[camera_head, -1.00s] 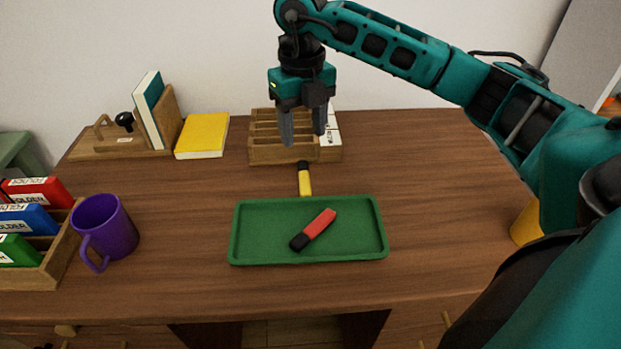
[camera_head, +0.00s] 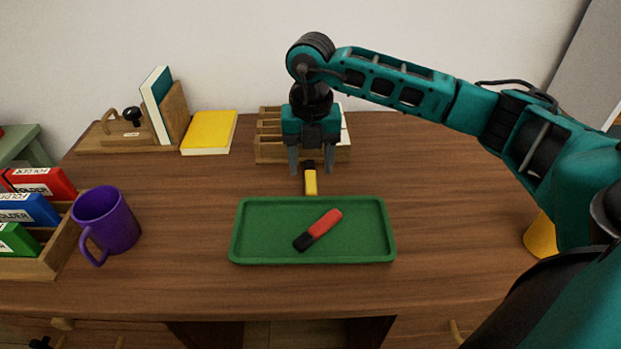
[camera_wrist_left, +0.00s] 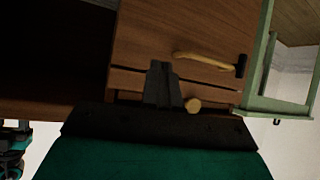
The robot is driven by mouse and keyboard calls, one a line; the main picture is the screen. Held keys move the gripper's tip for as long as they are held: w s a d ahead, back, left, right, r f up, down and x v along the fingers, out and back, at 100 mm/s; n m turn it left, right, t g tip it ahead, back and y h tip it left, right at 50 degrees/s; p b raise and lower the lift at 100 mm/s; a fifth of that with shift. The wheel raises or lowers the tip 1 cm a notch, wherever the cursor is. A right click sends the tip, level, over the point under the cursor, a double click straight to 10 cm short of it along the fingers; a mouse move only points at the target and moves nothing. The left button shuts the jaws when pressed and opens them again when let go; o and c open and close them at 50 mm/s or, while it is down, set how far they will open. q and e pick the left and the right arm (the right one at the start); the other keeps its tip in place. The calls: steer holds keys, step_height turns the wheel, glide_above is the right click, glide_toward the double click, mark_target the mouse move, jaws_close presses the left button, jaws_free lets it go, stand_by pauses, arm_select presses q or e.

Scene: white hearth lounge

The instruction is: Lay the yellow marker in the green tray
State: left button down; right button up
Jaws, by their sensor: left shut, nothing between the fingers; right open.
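A red marker (camera_head: 325,224) with a black end lies diagonally in the tray. My left gripper (camera_wrist_left: 163,66) is shut and empty in the left wrist view, in front of a wooden drawer front.
A wooden sorter (camera_head: 268,150) stands right behind the right gripper. A yellow book (camera_head: 209,133), a purple mug (camera_head: 108,222) and a folder box (camera_head: 58,254) are at the left. The desk right of the tray is mostly clear.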

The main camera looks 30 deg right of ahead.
mark_target(311, 185)
step_height(311, 185, down, 5)
steer(key=shift+f+b, duration=0.1)
steer(key=shift+b, duration=0.5)
steer(key=shift+w, duration=0.1)
jaws_close()
